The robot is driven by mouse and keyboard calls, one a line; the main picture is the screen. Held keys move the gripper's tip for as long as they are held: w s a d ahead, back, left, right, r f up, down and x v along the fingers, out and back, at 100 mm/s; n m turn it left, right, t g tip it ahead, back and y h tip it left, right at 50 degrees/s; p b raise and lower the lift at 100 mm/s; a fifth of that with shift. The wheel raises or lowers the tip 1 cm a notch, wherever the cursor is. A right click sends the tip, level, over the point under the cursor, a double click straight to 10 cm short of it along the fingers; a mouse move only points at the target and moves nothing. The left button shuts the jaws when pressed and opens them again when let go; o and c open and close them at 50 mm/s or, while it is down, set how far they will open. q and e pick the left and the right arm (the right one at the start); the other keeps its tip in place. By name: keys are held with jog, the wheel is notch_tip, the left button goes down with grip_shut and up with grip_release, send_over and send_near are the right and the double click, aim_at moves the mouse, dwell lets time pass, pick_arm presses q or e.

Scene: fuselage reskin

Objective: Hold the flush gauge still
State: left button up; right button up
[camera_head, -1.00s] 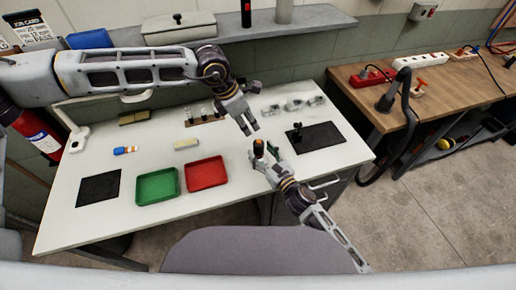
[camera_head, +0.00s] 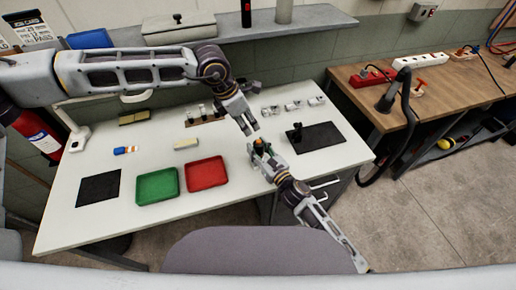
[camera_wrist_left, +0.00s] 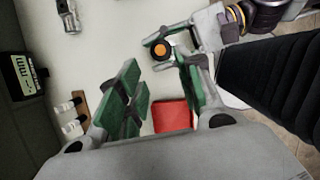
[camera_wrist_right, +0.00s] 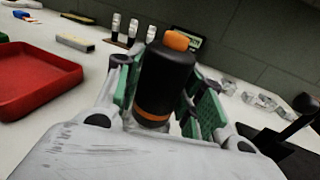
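The flush gauge, which I take to be the black cylinder with an orange cap and lower band (camera_wrist_right: 165,80), is at the table's front edge area, right of the red tray; it also shows in the head view (camera_head: 259,144). My right gripper (camera_head: 262,152) has its green-padded fingers on both sides of it, and they appear to touch it. The left wrist view shows the orange cap (camera_wrist_left: 160,48) from above, between the right fingers. My left gripper (camera_head: 251,130) is open and empty, above the table just behind the gauge. The gauge's underside is hidden.
A red tray (camera_head: 206,173) and green tray (camera_head: 157,186) lie to the left. A black mat (camera_head: 316,136) with a dark knobbed tool lies right. Small metal parts (camera_head: 294,104) and a rack of vials (camera_head: 204,115) stand behind. The table's front centre is clear.

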pick_arm(q)
jog(key=shift+c, duration=0.2)
pick_arm(e)
jog(key=c, duration=0.7)
pick_arm(q)
grip_shut()
dwell(0.5)
